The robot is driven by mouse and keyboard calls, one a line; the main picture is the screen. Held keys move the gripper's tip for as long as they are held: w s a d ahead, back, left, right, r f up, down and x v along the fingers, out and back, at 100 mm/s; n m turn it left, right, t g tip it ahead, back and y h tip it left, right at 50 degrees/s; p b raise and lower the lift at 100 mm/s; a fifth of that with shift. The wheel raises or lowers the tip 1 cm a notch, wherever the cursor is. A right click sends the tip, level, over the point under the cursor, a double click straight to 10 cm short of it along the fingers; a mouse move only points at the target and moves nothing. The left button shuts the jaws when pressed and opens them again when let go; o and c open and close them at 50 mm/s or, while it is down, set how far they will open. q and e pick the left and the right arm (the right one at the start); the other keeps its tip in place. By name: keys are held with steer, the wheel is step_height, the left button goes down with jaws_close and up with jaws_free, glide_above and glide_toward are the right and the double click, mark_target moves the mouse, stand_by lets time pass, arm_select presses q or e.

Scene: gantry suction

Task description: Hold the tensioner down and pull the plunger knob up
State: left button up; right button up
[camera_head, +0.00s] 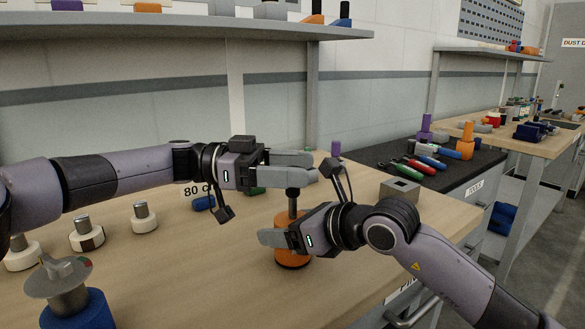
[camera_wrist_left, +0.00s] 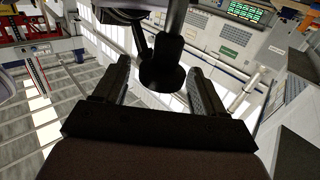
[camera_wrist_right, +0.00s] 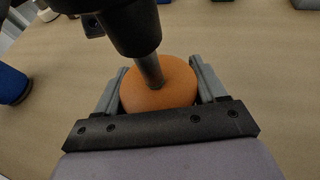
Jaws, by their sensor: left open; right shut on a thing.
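The tensioner is an orange round base (camera_head: 292,256) on the wooden table, with a thin upright rod and a black plunger knob (camera_head: 292,191) on top. My right gripper (camera_head: 268,238) is shut on the orange base; the right wrist view shows the base (camera_wrist_right: 172,85) between both fingers. The dark knob (camera_wrist_right: 130,30) stands above it on a grey rod. My left gripper (camera_head: 312,168) is open at the rod's top. In the left wrist view the dark knob (camera_wrist_left: 162,72) shows between its spread fingers, with a gap on each side.
A blue-based piece with a grey disc (camera_head: 58,278) stands at the front left. Several white holders with grey pegs (camera_head: 144,217) are at the left. A grey block (camera_head: 400,190) is at the right.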

arm_select(q)
steer(key=w+a, duration=0.2)
steer(key=a, duration=1)
arm_select(e)
steer(key=shift+f, duration=0.1)
steer(key=o, duration=1.8)
